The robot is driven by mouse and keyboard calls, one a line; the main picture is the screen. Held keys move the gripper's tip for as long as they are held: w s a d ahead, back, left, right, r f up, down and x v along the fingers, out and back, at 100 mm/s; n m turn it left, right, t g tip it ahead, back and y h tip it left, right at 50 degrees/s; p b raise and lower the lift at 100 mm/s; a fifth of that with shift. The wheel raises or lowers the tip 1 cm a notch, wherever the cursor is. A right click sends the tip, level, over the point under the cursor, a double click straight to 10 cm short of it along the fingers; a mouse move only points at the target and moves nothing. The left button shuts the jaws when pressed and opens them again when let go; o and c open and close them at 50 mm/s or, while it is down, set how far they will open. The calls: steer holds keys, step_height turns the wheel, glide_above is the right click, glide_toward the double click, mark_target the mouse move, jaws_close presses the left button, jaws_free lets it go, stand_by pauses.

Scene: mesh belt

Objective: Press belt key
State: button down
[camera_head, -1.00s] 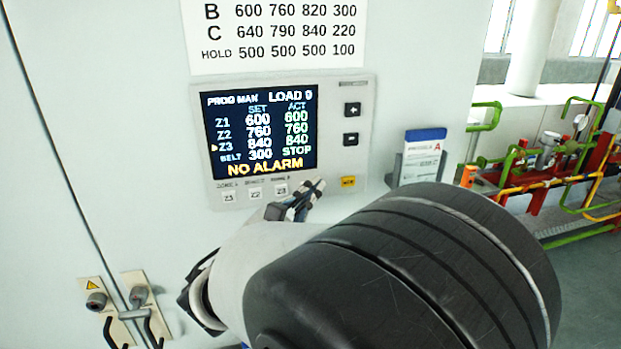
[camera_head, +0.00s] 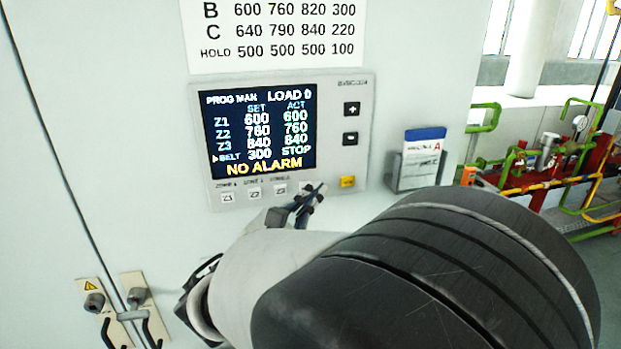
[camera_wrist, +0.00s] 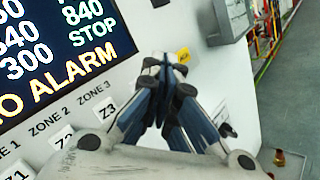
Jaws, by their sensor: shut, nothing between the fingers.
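The control panel (camera_head: 215,187) is on the pale cabinet front. Its screen (camera_head: 260,130) reads NO ALARM, with the pointer at BELT, set 300, actual STOP. Keys Z1 (camera_head: 228,197), Z2 (camera_head: 254,193) and Z3 (camera_head: 281,190) sit in a row below the screen. No key labelled belt is visible; the spot right of Z3 is covered by my gripper (camera_head: 320,188). My gripper is shut and empty, its tips in front of the panel's lower edge between Z3 and the yellow key (camera_head: 347,182). The wrist view shows the tips (camera_wrist: 166,62) together; I cannot tell whether they touch the panel.
Plus (camera_head: 351,109) and minus (camera_head: 350,138) keys are right of the screen. A card holder (camera_head: 416,170) is mounted right of the panel. A printed settings sheet (camera_head: 275,35) hangs above. Latches (camera_head: 135,300) are at lower left. Coloured pipes (camera_head: 560,165) stand at right.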

steer(key=shift+s+d+b, duration=0.15)
steer(key=shift+s+d, duration=0.05)
steer(key=shift+s, duration=0.6)
steer(key=shift+s+d+b, duration=0.2)
steer(key=shift+s+d, duration=0.05)
steer(key=shift+s, duration=0.55)
steer(key=shift+s+d+b, duration=0.15)
steer(key=shift+s+d, duration=0.05)
steer(key=shift+s, duration=0.6)
